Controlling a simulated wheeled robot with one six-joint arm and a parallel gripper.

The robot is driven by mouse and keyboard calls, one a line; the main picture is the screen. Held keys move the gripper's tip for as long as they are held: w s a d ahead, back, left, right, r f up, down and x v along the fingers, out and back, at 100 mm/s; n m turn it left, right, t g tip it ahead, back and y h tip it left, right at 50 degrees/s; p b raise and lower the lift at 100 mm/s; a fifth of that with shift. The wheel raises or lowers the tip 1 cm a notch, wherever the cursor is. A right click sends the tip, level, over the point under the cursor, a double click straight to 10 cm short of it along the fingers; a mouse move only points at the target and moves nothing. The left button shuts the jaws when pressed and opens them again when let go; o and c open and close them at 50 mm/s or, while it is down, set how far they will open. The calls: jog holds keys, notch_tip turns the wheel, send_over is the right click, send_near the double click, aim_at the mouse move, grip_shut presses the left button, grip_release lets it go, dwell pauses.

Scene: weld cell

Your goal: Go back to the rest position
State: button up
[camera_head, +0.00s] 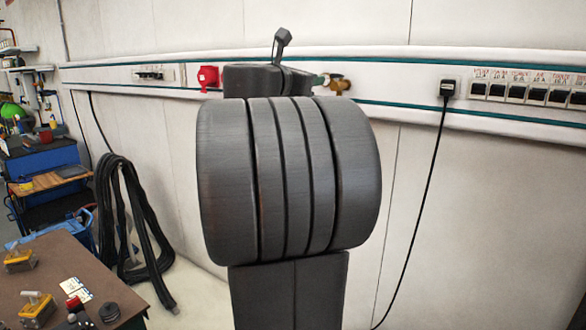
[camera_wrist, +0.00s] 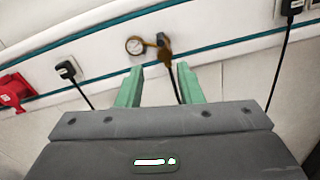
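My gripper (camera_wrist: 159,84) shows in the wrist view with its two green fingers apart. Nothing is held between them. Behind the gap is the white wall, with a cable hanging down from a brass fitting (camera_wrist: 164,46) beside a round gauge (camera_wrist: 134,45). The fingers look apart from the wall; the exact distance cannot be told. In the head view my dark grey arm fills the middle and hides most of the gripper; only a small green piece shows beside the brass fitting (camera_head: 340,84).
A wall rail (camera_head: 420,80) carries a red socket (camera_head: 208,77), a plugged-in black cable (camera_head: 428,180) and several breakers. Black hoses (camera_head: 130,225) hang at left. A brown table (camera_head: 60,262) with yellow-based tools stands at front left. A blue cart (camera_head: 45,160) is behind it.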

aim_at(332, 77)
jog(key=p+x, duration=0.3)
jog(key=x, duration=0.7)
jog(key=shift+w+d, duration=0.25)
jog(key=shift+w+d+f, duration=0.1)
jog(key=shift+w+d, duration=0.1)
jog(key=shift+d, duration=0.1)
jog(key=shift+d+f+n+y+b, duration=0.1)
jog(key=shift+n+y+b, duration=0.3)
jog(key=shift+s+d+n+t+y, duration=0.2)
jog(key=shift+s+n+t+y, duration=0.2)
jog(key=shift+t+y, duration=0.25)
jog(key=shift+w+d+n+y, duration=0.1)
jog(key=shift+d+n+y, duration=0.05)
jog(key=shift+n+y, duration=0.3)
jog(key=shift+t, duration=0.25)
jog(key=shift+d+y, duration=0.1)
jog(key=shift+y, duration=0.4)
